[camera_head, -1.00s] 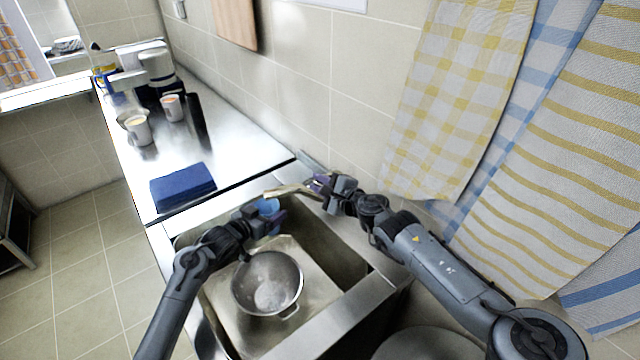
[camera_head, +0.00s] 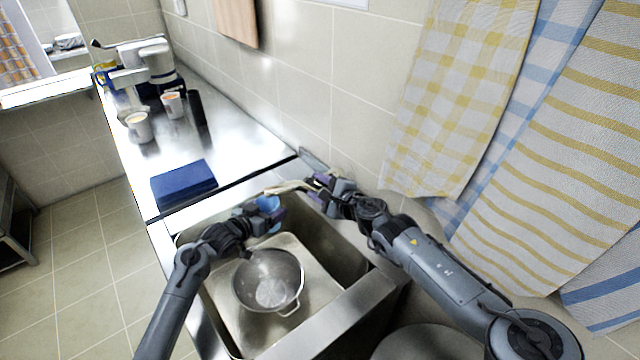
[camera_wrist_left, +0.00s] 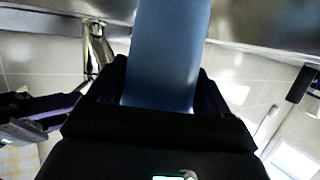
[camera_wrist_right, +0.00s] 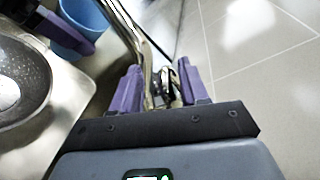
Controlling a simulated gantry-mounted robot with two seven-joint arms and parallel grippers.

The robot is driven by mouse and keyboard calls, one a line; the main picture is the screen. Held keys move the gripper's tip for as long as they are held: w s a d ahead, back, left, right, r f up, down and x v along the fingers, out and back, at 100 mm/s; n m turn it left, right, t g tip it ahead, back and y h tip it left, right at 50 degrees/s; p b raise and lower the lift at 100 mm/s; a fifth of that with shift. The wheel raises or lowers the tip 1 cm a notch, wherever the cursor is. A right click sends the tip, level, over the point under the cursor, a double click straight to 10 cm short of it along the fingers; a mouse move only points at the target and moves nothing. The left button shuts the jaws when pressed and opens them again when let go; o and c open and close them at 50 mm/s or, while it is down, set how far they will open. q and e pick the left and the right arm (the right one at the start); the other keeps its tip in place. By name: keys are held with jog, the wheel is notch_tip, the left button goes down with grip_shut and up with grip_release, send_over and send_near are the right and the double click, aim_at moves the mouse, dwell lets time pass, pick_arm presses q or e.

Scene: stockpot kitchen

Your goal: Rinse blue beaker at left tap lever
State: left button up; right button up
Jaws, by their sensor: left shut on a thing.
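The blue beaker (camera_head: 269,203) is over the back of the sink, below the tap spout (camera_head: 285,187). My left gripper (camera_head: 262,211) is shut on it. In the left wrist view the beaker (camera_wrist_left: 168,50) fills the space between the fingers, and its opening is out of sight. My right gripper (camera_head: 318,190) is at the tap. In the right wrist view its purple fingers (camera_wrist_right: 158,88) stand apart, with the metal tap lever (camera_wrist_right: 171,82) between them. I cannot tell whether they touch the lever. No water stream is clearly visible.
A metal colander (camera_head: 250,290) sits in the sink (camera_head: 318,290). A folded blue cloth (camera_head: 183,184) lies on the counter to the left. Cups (camera_head: 139,128) and a coffee machine stand farther back. Towels (camera_head: 450,100) hang on the right wall.

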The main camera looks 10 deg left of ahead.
jog(key=shift+d+r, duration=0.1)
dwell(0.3)
jog(key=shift+d+r, duration=0.1)
jog(key=shift+s+d, duration=0.1)
jog(key=v, duration=1.1)
jog(key=shift+s, duration=0.2)
jog(key=shift+d, duration=0.15)
